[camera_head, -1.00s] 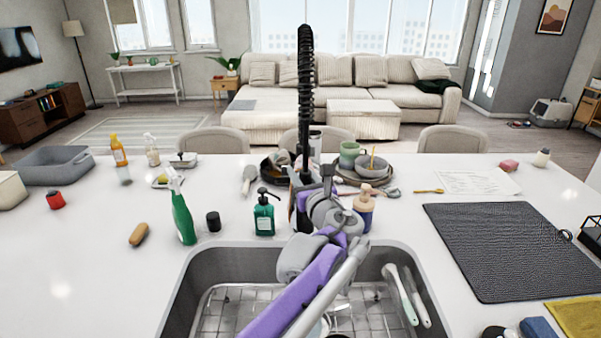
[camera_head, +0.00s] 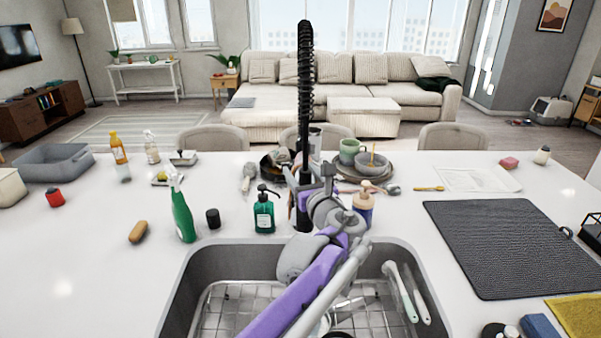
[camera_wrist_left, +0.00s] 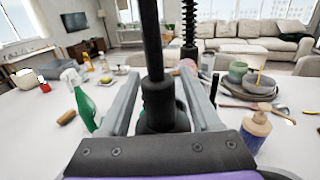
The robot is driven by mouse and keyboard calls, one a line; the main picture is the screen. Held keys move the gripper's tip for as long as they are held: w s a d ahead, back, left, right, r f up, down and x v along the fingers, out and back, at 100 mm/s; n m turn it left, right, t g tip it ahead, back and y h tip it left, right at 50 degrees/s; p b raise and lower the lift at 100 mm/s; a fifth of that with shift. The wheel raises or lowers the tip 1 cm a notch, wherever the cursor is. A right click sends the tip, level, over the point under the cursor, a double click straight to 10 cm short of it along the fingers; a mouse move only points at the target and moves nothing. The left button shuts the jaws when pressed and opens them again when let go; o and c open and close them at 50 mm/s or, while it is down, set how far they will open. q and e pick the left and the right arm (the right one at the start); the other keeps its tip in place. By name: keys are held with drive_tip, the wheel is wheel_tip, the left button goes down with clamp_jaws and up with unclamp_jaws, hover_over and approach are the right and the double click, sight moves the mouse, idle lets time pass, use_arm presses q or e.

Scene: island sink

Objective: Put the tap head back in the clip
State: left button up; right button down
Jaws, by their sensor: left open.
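The black tap, with its tall spring coil (camera_head: 305,75), stands upright behind the sink (camera_head: 262,258). My left gripper (camera_head: 305,180) reaches over the sink to the tap's lower part and covers some of it in the head view. In the left wrist view, a thick black upright piece, seemingly the tap head and its stem (camera_wrist_left: 158,105), is between the open fingers, with one finger on each side. The spring coil (camera_wrist_left: 190,28) shows behind it, to the right. The clip cannot be made out, nor whether the head sits in it. My right gripper is not in view.
A green soap pump (camera_head: 264,215) stands left of the tap and a tan pump bottle (camera_head: 363,205) right of it. A green spray bottle (camera_head: 183,215) is farther left. Bowls and a mug (camera_head: 350,150) stand behind. A dark mat (camera_head: 500,245) lies at right.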

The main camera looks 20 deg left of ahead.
use_arm(q)
drive_tip(key=b+v, duration=0.1)
drive_tip(key=v, duration=0.9)
drive_tip(key=shift+s+r, duration=0.2)
drive_tip(key=shift+r, duration=0.15)
idle(0.3)
